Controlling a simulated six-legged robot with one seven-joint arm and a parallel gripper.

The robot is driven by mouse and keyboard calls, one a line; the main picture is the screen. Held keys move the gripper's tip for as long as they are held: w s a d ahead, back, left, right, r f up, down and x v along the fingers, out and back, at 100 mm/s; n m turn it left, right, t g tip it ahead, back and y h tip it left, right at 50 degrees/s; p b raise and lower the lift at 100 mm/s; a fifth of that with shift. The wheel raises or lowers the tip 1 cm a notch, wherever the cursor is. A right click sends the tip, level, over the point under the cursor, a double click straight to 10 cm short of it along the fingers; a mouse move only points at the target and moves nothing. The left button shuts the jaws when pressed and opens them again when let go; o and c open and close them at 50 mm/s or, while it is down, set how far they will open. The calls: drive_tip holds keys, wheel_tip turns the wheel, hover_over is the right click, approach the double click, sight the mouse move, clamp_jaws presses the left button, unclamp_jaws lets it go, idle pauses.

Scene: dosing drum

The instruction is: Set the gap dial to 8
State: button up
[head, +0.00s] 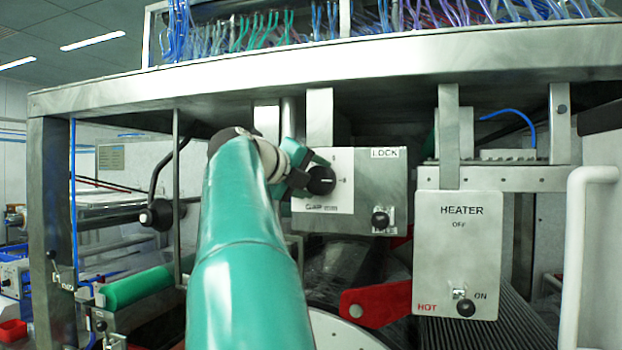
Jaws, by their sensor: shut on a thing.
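The gap dial (322,181) is a black knob on a white label plate, on the left part of a grey metal panel (366,170). Small marks surround it, too small to read. My gripper (308,178) reaches it from the left and is shut on the dial. My green arm comes up from the bottom of the view and hides the area left of the panel. The dial's pointer and its present setting cannot be made out.
A black lock knob (380,220) sits lower right on the same panel. A heater panel (457,255) with a black switch (465,307) hangs to the right. A red lever (377,303) is below. A metal frame beam (300,80) runs overhead.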

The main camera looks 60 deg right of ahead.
drive_tip(key=o, duration=1)
drive_tip(key=shift+d, duration=0.15)
drive_tip(key=shift+c, duration=0.2)
drive_tip(key=v, duration=1.4)
